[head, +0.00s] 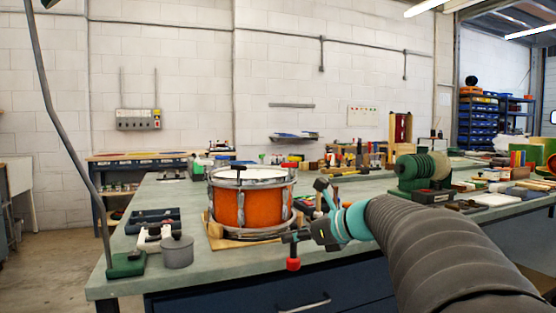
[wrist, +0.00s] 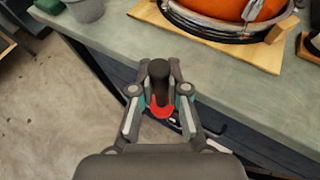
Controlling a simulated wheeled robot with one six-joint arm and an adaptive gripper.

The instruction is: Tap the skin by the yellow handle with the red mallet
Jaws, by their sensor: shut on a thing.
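The orange drum (head: 262,208) stands on a wooden base (head: 228,241) on the bench, its pale skin (head: 252,175) facing up inside a metal rim. In the wrist view, red (wrist: 160,108) and a dark part (wrist: 158,72) show between the fingers.
A grey canister (head: 177,252), a dark tray (head: 153,220) and a green lamp foot (head: 126,264) sit left of the drum. A green roller-like device (head: 420,168) and several small tools stand to the right. The floor is clear before the bench.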

